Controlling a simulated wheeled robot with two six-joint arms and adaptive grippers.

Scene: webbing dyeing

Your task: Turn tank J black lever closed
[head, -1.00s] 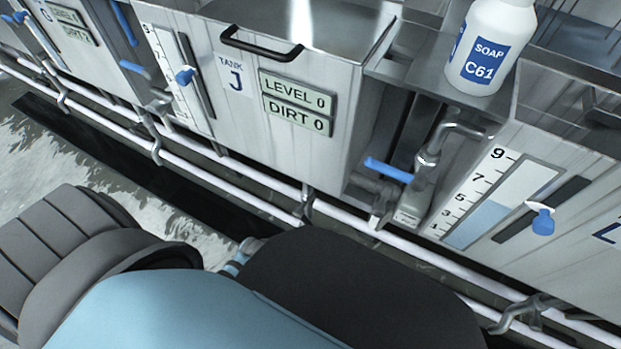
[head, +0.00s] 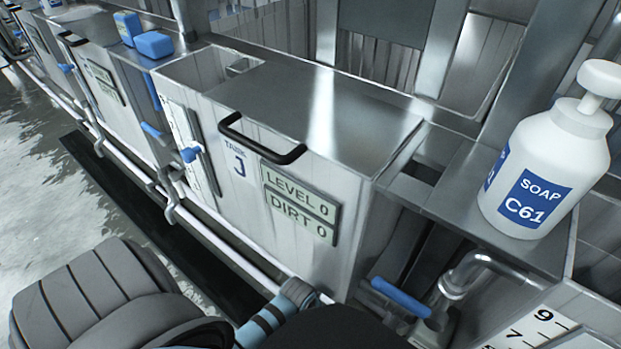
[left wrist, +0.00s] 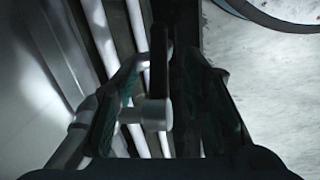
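Tank J (head: 282,140) is a grey metal box with a black handle on its front edge and signs reading LEVEL 0 and DIRT 0. In the left wrist view, a black lever (left wrist: 159,65) stands upright in the picture, above a grey cylindrical valve fitting (left wrist: 153,113). My left gripper (left wrist: 165,85) shows dark fingers apart on either side of the lever; I cannot tell whether either touches it. In the head view my left arm covers the area below tank J, and neither the black lever nor the left gripper shows. My right gripper is not in view.
A soap bottle C61 (head: 540,165) stands on the metal shelf to the right. A blue lever (head: 401,297) is at the right of tank J. White pipes (head: 215,242) run low along the tanks. Open floor is at left.

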